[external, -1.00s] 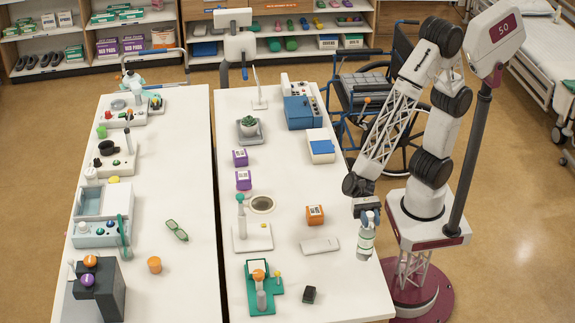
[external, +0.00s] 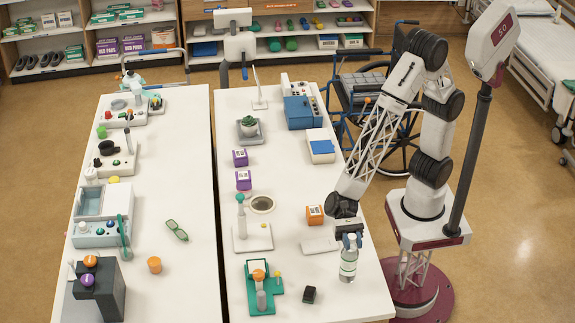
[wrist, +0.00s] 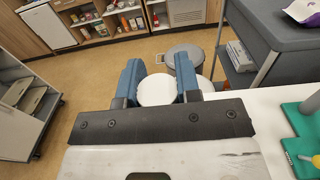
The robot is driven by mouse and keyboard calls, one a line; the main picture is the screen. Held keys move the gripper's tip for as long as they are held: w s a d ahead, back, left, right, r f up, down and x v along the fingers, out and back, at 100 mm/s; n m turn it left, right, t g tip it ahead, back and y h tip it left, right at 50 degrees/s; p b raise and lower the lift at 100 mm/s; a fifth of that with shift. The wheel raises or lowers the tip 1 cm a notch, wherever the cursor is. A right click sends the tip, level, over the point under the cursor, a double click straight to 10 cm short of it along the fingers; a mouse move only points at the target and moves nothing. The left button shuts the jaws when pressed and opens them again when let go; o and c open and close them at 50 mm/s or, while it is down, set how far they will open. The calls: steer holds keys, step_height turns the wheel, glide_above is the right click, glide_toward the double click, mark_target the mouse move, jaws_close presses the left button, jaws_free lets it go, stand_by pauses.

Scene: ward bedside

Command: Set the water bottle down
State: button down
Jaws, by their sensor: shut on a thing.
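The water bottle (external: 348,267), clear-white with a green band, is upright over the near right part of the right-hand white table (external: 335,300) in the external view. My gripper (external: 349,239) is above it and shut on its top. In the wrist view my two blue fingers (wrist: 158,82) stand on either side of a round white top (wrist: 157,92), which appears to be the bottle's. I cannot tell whether the bottle's base touches the table; its underside is hidden from the wrist view.
Bare table surrounds the bottle, with the table's right edge close by.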

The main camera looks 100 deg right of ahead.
mark_target(352, 250)
stand_by(0.4)
steer(key=shift+f, duration=1.8)
steer(key=c, duration=0.8)
jaws_free()
steer(key=d, duration=1.2)
steer(key=shift+w, duration=0.15)
